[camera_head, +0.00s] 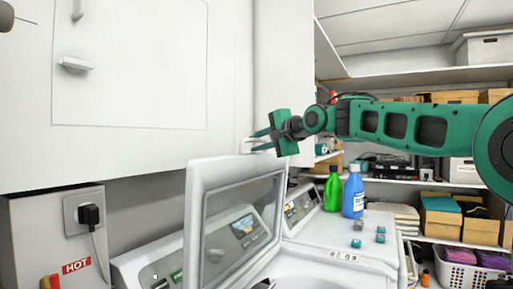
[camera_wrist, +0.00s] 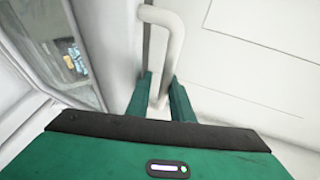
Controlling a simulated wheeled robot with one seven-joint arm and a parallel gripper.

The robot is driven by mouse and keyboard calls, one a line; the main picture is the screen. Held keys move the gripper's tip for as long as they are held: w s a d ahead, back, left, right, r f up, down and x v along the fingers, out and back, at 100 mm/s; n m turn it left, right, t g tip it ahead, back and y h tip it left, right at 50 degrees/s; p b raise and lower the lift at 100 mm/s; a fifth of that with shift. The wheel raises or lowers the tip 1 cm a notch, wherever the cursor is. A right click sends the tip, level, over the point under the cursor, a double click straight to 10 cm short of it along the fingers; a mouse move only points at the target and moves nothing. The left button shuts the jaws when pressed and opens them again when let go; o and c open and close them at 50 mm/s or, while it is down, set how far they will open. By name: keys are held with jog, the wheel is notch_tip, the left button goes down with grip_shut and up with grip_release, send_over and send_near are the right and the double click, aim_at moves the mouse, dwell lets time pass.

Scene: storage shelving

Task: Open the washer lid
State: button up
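The washer lid (camera_head: 195,215) is a white frame with a dark window, raised to nearly upright above the washer (camera_head: 335,258). My green gripper (camera_head: 261,141) is at the lid's upper right edge. In the wrist view, the white tubular lid handle (camera_wrist: 172,45) runs down between the two green fingertips of my gripper (camera_wrist: 161,100). The bar fills most of the narrow gap, and the fingers appear closed on it. The lid's window also shows at left there.
A white wall cabinet (camera_head: 130,90) is close at upper left. Shelves with boxes (camera_head: 445,222) fill the right.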

jog(key=v, duration=1)
jog(key=shift+d, duration=0.15)
